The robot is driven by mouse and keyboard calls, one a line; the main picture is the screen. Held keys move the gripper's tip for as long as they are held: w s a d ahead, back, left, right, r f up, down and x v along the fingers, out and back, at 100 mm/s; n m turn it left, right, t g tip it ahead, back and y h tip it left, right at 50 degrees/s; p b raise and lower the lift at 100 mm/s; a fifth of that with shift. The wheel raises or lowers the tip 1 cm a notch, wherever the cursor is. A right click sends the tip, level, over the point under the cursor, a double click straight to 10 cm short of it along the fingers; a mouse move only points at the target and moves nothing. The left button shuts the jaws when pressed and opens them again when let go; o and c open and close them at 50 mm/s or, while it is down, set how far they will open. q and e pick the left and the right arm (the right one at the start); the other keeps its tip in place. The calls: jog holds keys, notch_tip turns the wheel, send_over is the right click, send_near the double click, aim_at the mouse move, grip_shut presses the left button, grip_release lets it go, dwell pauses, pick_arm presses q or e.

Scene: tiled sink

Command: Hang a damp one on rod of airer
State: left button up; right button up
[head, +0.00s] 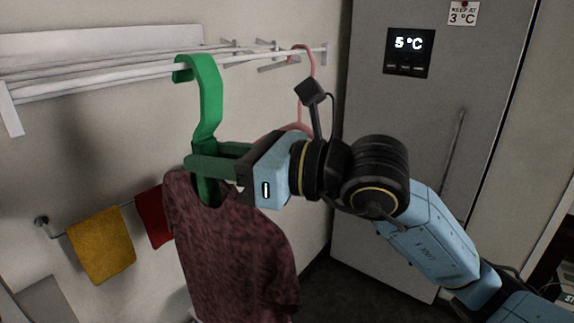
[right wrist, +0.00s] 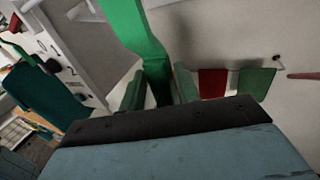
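The airer (head: 100,77) is a wall rack with several white rods. A green hanger (head: 209,92) carries a dark maroon shirt (head: 230,255), which hangs below it. The hanger's hook is at the front rod and appears to curl over it; I cannot tell whether it bears weight there. My right gripper (head: 200,165) is shut on the hanger's neck just above the shirt collar. In the right wrist view the green hanger (right wrist: 135,35) rises between the two fingers (right wrist: 158,92). My left gripper is not in view.
A pink hanger (head: 313,67) is at the airer's right end, partly behind my arm. A yellow cloth (head: 101,245) and a red cloth (head: 154,215) hang on a lower rail. A grey fridge (head: 400,110) stands at right. A green cloth (right wrist: 257,83) shows in the wrist view.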

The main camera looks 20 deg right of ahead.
jog(key=b+v, duration=0.7)
jog(key=v, duration=0.4)
jog(key=shift+s+d, duration=0.2)
jog(key=shift+d, duration=0.1)
